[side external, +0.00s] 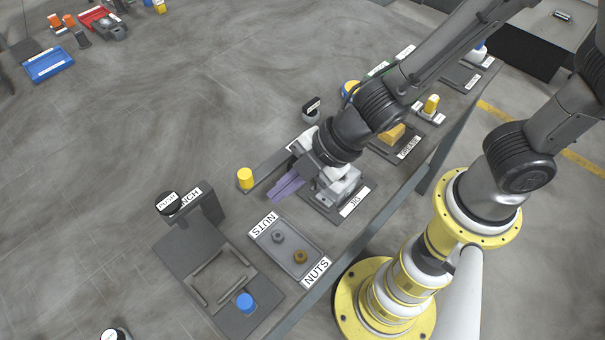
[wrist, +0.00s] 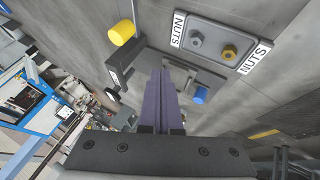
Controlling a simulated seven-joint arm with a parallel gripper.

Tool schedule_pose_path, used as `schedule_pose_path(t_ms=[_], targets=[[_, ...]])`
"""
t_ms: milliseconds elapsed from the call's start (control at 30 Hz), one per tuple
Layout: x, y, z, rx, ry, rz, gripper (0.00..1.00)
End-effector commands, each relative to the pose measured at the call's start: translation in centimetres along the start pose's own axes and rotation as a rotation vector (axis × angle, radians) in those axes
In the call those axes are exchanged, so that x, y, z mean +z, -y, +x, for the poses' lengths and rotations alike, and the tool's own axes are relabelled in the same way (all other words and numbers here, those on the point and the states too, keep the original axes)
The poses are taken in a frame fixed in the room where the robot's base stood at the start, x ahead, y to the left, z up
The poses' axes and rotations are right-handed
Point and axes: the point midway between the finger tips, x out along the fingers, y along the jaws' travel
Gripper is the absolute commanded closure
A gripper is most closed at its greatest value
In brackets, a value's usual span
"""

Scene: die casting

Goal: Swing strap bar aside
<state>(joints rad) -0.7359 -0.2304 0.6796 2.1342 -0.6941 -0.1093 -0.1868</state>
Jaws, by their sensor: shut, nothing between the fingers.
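My gripper (side external: 277,194) has two long purple fingers, shut together with nothing between them. They reach out to the lower left, beside the jig (side external: 345,183), in the side view. In the wrist view the fingers (wrist: 160,76) lie side by side. The grey jig block sits on a dark plate labelled JIG, partly hidden by my wrist. A dark flat strip with an upright yellow cylinder (side external: 245,178) at its left end lies beyond the fingers. I cannot clearly pick out the strap bar; my wrist covers part of the jig. I cannot tell whether the fingers touch anything.
The nuts tray (side external: 308,264) holds two nuts near the table's front edge. The punch stand (side external: 210,203) and a dark plate with a blue knob (side external: 245,302) stand at lower left. The grease station (side external: 388,140) is behind my wrist. The table's left area is mostly bare.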

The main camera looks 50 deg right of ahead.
Motion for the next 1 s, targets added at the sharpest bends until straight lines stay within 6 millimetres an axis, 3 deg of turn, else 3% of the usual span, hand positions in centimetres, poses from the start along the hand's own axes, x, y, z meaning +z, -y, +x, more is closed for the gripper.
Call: schedule_pose_path(t_ms=[333, 1000], targets=[[-0.6, 0.5, -3.3, 0.0, 0.0, 0.0, 1.0], [-0.9, 0.7, -5.6, 0.001, 0.001, 0.002, 1.0]])
